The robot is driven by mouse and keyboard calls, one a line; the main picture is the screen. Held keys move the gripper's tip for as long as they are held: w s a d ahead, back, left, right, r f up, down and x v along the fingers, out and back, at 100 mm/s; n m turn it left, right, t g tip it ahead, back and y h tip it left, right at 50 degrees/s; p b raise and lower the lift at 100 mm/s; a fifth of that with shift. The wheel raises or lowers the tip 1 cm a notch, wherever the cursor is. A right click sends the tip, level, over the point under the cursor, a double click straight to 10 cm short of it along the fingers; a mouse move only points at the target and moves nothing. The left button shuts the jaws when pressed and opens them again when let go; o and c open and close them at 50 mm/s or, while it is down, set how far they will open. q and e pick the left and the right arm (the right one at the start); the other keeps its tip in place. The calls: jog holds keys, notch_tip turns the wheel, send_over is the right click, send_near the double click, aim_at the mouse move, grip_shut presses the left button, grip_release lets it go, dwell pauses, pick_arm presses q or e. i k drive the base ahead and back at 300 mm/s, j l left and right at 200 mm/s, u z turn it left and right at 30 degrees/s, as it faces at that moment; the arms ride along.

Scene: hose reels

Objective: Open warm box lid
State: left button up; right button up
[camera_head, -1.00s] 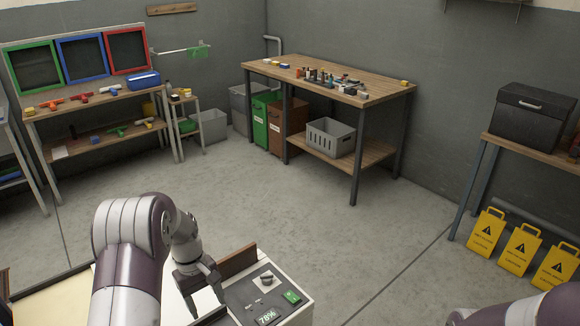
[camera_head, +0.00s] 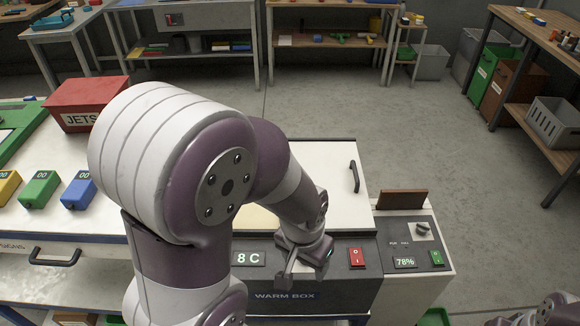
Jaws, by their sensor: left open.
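The warm box (camera_head: 285,297) stands in the lower middle, with a dark front panel reading "WARM BOX", an "8 C" display (camera_head: 248,258) and a red switch (camera_head: 357,257). Its white lid (camera_head: 325,190) lies flat and looks closed, with a black handle (camera_head: 355,176) near its right edge. My left arm covers the lid's left part. My left gripper (camera_head: 305,272) is open and empty, pointing down in front of the panel, left of the red switch; I cannot tell whether it touches the box. Part of my right arm shows at the bottom right, but its gripper does not.
A unit with a "78%" display (camera_head: 405,262) and a brown upright flap (camera_head: 402,199) adjoins the box on the right. A red "JETS" box (camera_head: 88,102) and colored counters (camera_head: 78,192) stand on the left. Open floor (camera_head: 300,105) lies behind.

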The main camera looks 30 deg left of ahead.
aim_at(336, 168)
jog(key=u, duration=0.85)
jog(key=i+z, duration=0.1)
jog(key=z, duration=0.25)
jog(key=i+l+z, duration=0.1)
jog(key=z, duration=0.25)
jog(key=i+z, duration=0.15)
jog(key=z, duration=0.2)
